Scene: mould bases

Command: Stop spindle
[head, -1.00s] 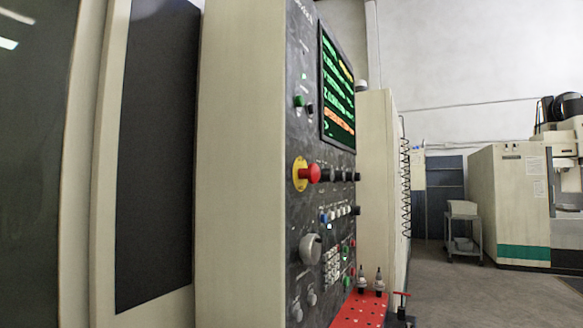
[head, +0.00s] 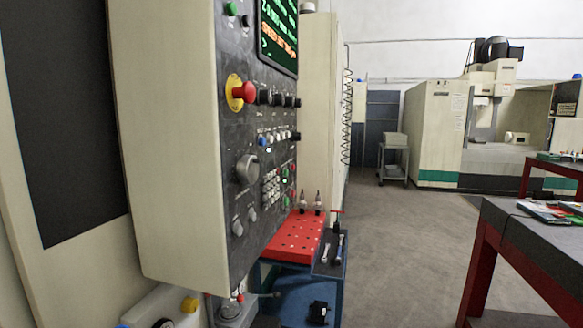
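The machine's dark control panel (head: 238,145) stands at the left of the head view, seen at a steep angle. It carries a red emergency-stop button (head: 244,92) on a yellow ring, a row of black knobs (head: 279,98), a large grey dial (head: 247,168), and small keys with several red and green buttons (head: 286,180) at its lower right. A screen (head: 279,33) with green and orange text is cut off by the top edge. The text is too small to read. Neither of my grippers is in view.
A red perforated tray (head: 294,238) with tool holders stands on a blue cart below the panel. A grey cart (head: 393,158) and another machine (head: 434,130) stand at the back. A dark table (head: 530,235) with red legs is at the right. The grey floor (head: 405,235) between is clear.

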